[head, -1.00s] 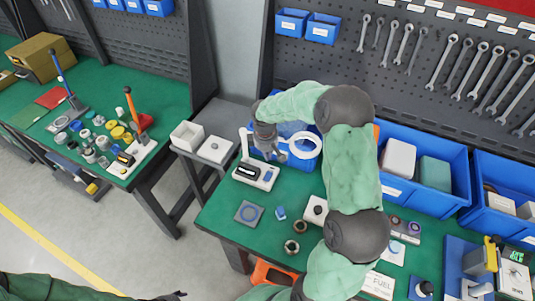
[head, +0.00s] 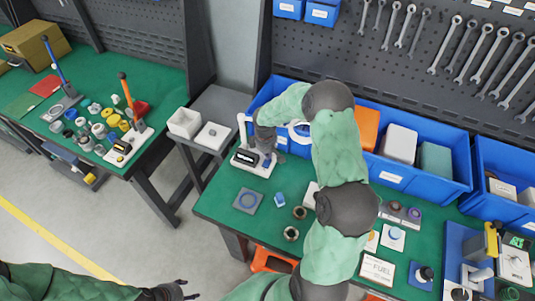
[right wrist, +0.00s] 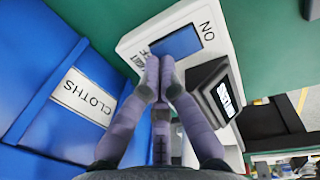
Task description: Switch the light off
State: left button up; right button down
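The light is a white base (head: 240,159) with an upright post (head: 241,130) and a white ring (head: 293,132), partly hidden by my right arm. I cannot tell whether the ring is lit. In the right wrist view, the white base (right wrist: 207,22) has a blue rocker switch (right wrist: 177,42) with "ON" printed at one end. My right gripper (head: 264,152) is over the right part of the base. Its fingers (right wrist: 162,66) are together and empty, with the tips at the switch's edge; contact is unclear. My left gripper (head: 184,290) is at the bottom edge, empty, fingers apart.
A blue bin labelled "CLOTHS" (right wrist: 40,75) stands close beside the light. A black block (right wrist: 213,90) sits on the base near my fingers.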

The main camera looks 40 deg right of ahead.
jog(key=shift+d+f+b, duration=0.1)
jog(key=shift+f+b, duration=0.2)
jog(key=shift+f, duration=0.1)
jog(key=shift+s+a+r, duration=0.3)
jog(key=shift+a+r, duration=0.1)
jog(key=shift+a, duration=0.3)
jog(key=shift+r, duration=0.15)
